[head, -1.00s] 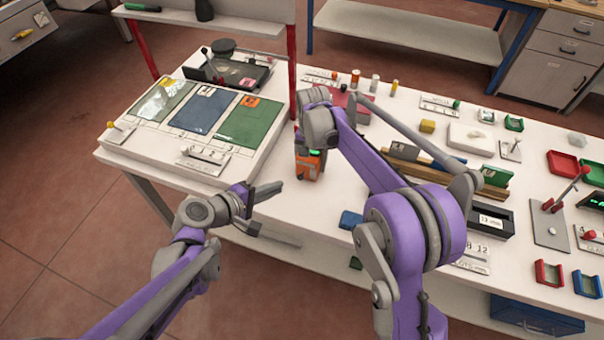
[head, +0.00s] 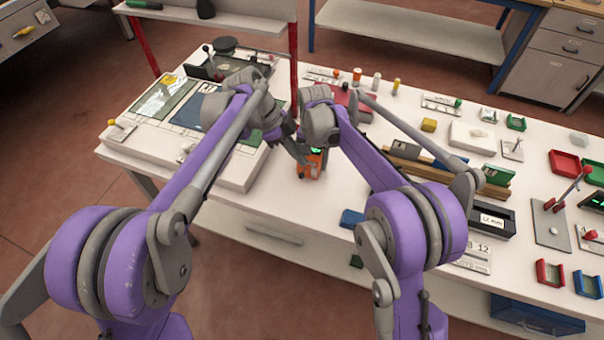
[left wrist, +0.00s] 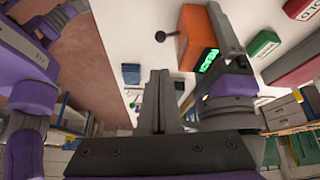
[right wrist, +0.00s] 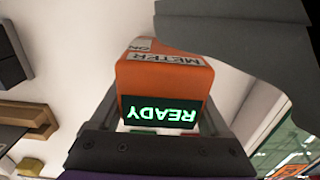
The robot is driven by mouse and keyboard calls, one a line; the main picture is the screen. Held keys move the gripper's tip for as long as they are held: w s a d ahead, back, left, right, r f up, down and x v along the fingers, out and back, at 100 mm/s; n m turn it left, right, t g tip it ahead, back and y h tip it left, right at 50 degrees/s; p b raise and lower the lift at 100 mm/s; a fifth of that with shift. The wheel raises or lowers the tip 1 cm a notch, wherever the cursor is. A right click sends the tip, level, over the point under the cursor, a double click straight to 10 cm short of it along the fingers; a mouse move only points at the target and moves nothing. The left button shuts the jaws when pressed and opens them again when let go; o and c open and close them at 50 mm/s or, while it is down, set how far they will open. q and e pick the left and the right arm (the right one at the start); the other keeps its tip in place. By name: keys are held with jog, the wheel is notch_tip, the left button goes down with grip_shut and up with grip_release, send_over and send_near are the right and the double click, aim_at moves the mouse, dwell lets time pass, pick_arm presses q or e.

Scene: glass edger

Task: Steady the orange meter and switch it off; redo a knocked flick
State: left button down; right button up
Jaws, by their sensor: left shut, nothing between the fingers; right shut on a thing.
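The orange meter (head: 312,168) stands on the white bench between my two arms. In the right wrist view the meter (right wrist: 165,72) carries a label reading METER and ON, and its lit green display reads READY. My right gripper (right wrist: 160,112) has a finger on each side of the meter and is shut on it. In the left wrist view a dark round-ended lever (left wrist: 165,36) sticks out from the side of the meter (left wrist: 194,32). My left gripper (left wrist: 160,80) is shut and empty, its tips close to the meter but apart from the lever.
Left of the meter is a raised board with coloured panels (head: 240,172). A red post (head: 293,75) rises behind. A blue block (head: 351,219) lies near the front edge. A dark red box (head: 350,98) is behind the meter, and several small items fill the right side.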

aim_at(301, 174)
pick_arm(q)
jog(key=shift+r+m+g, duration=0.3)
jog(key=shift+m, duration=0.7)
jog(key=shift+f, duration=2.35)
jog(key=shift+f, duration=0.1)
jog(key=shift+f, duration=1.3)
jog(key=shift+r, duration=0.15)
notch_tip(301, 174, up, 7)
jog(key=s, duration=0.1)
jog(key=shift+a, duration=0.2)
